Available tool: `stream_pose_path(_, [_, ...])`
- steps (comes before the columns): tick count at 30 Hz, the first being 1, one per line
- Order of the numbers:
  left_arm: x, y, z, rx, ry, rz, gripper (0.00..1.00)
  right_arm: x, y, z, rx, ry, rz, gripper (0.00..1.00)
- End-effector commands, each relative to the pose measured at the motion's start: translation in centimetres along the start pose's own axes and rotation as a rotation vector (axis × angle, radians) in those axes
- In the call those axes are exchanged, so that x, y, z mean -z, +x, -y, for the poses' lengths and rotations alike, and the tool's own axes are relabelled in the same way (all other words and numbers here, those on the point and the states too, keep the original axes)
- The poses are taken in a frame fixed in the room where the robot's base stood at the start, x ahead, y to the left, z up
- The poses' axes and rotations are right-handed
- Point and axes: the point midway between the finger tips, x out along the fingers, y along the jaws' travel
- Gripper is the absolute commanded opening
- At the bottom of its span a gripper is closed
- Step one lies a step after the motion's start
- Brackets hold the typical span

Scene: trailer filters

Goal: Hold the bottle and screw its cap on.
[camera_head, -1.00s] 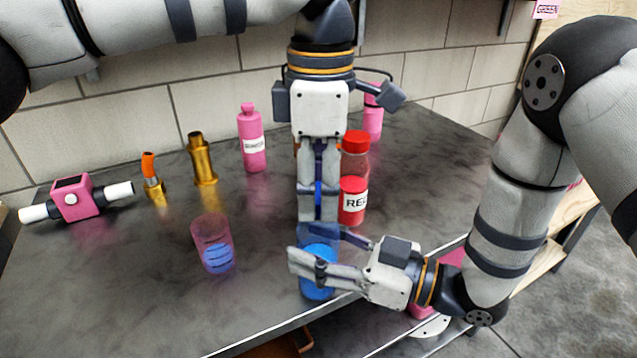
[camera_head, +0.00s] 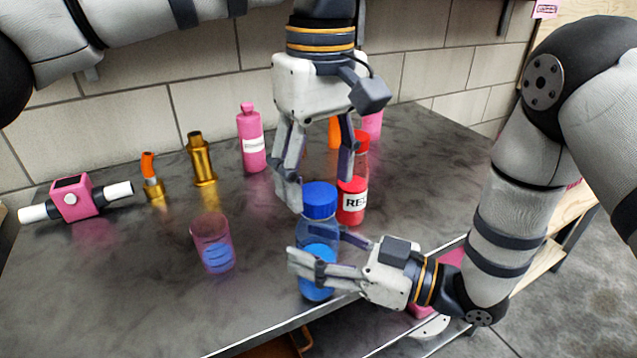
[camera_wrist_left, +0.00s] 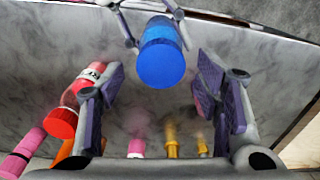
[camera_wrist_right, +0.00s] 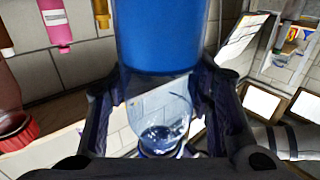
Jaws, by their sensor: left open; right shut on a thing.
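A clear bottle (camera_head: 316,232) with blue liquid stands upright near the table's front edge, with a blue cap (camera_head: 320,198) on its top. I cannot tell how tightly the cap sits. My right gripper (camera_head: 318,262) is shut around the bottle's body; the bottle's blue part (camera_wrist_right: 160,35) and clear part fill its wrist view. My left gripper (camera_head: 319,190) is open and empty, pointing down just above and behind the cap. In the left wrist view the cap (camera_wrist_left: 161,63) lies beyond the spread fingers, apart from them.
A red-capped bottle (camera_head: 352,202) stands close behind the blue one. A pink bottle (camera_head: 252,140), brass fittings (camera_head: 201,160), a pink device (camera_head: 77,197) and a tumbler (camera_head: 212,245) stand to the left. The table (camera_head: 110,290) is clear at front left; a tiled wall closes the back.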

Motion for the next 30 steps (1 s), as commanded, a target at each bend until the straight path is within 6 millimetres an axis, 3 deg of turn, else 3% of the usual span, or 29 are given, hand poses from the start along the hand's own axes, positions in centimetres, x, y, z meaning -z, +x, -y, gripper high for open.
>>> stream_pose_path(6, [-0.1,-2.5,0.0,0.0,0.0,-0.001,0.59,0.1,0.0,0.0,-0.001,-0.001,-0.002,0.0])
stream_pose_path(17, [-0.1,-2.7,0.0,0.002,-0.055,0.0,0.56,0.1,0.0,0.0,-0.001,-0.001,-0.002,0.0])
stream_pose_path(20, [-0.1,-3.1,0.1,0.006,-0.28,-0.003,0.56,0.1,0.0,0.0,-0.001,-0.001,-0.002,0.0])
stream_pose_path(27, [-0.1,-4.8,0.1,0.008,-1.174,-0.007,0.56,0.1,0.0,0.0,-0.001,-0.001,-0.002,0.0])
stream_pose_path(30, [0.0,-5.4,0.1,0.004,-1.478,-0.006,0.56,0.1,0.0,0.0,-0.001,-0.001,-0.002,0.0])
